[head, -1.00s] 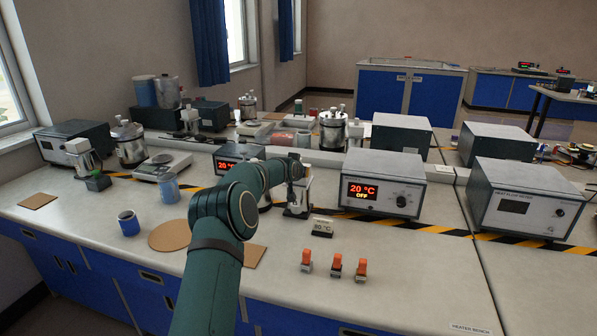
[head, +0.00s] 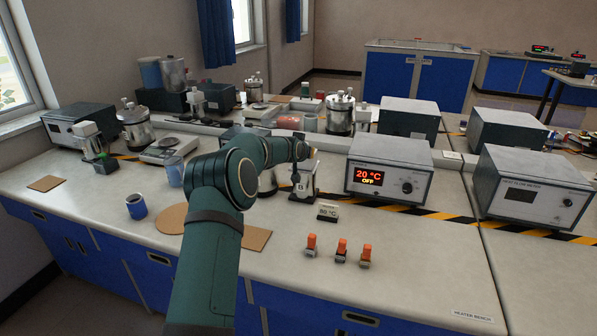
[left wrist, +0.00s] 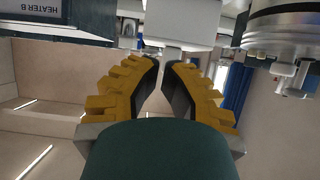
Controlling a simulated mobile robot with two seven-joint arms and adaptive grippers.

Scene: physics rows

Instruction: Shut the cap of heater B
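Heater B (head: 378,182) is a grey box on the bench with a red display reading 20 °C OFF. Its HEATER B label (left wrist: 68,8) shows at top left of the left wrist view, upside down. Left of it stands a white-headed piece on a dark base (head: 302,193). My left gripper (head: 303,150) is just above and behind this piece. In the left wrist view its yellow fingers (left wrist: 162,72) are a narrow gap apart with nothing between them, below a white block (left wrist: 181,22). Three orange-capped pieces (head: 341,250) stand in front. I cannot tell which part is heater B's cap.
An 80 °C card (head: 327,211) stands before the heater. Another grey unit (head: 528,187) stands right.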

